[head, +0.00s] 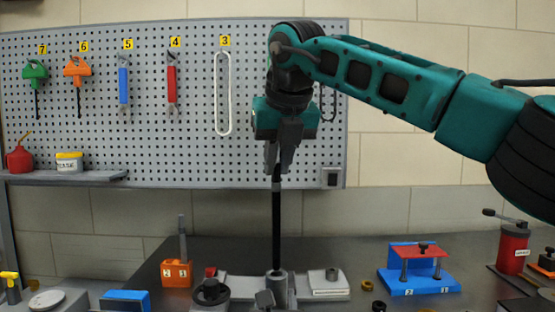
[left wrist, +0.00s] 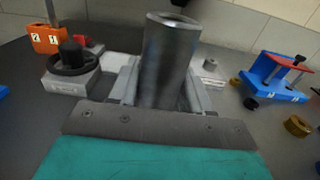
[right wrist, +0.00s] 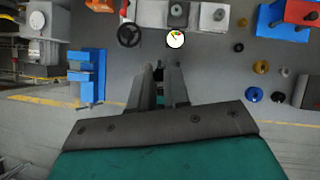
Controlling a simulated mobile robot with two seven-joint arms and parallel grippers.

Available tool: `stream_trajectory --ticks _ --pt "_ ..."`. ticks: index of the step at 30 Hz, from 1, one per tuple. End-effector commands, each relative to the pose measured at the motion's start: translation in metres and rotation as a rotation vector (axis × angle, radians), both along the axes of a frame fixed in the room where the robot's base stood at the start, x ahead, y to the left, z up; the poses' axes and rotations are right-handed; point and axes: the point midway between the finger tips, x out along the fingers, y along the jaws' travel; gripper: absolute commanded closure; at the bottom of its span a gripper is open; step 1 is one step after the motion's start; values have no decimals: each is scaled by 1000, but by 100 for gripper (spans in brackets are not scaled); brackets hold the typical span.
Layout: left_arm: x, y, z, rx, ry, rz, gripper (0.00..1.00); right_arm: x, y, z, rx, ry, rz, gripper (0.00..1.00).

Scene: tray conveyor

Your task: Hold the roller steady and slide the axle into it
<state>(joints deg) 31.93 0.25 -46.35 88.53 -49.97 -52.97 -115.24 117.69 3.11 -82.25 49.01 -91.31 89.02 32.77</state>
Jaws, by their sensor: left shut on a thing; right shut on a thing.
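The roller is a grey upright hollow cylinder (left wrist: 168,62), standing between the fingers of my left gripper (left wrist: 160,95). It also shows low in the head view (head: 277,286), with my left gripper (head: 275,299) partly cut off there. My left gripper is shut on it. My right gripper (head: 278,164) points down and is shut on the upper end of the black axle (head: 276,225), which hangs upright. In the head view the axle's lower end meets the roller's top rim. In the left wrist view no axle shows at the rim, so I cannot tell whether it enters.
A black handwheel (head: 211,291) stands left of the roller and a white block (head: 329,286) right of it. An orange holder (head: 176,273) is farther left. A blue fixture with a red plate (head: 417,279) stands at the right. A pegboard (head: 180,150) with tools is behind.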

Motion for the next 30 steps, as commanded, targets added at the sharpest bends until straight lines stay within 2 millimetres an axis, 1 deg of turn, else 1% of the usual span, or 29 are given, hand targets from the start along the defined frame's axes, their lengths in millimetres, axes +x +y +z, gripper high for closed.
stream_trajectory --ticks 16,30 --pt "0 0 0 -1 0 -1 95 0 0 1 1 -1 1 100" --pt "0 0 0 -1 0 -1 95 0 0 -10 0 -2 1 100"
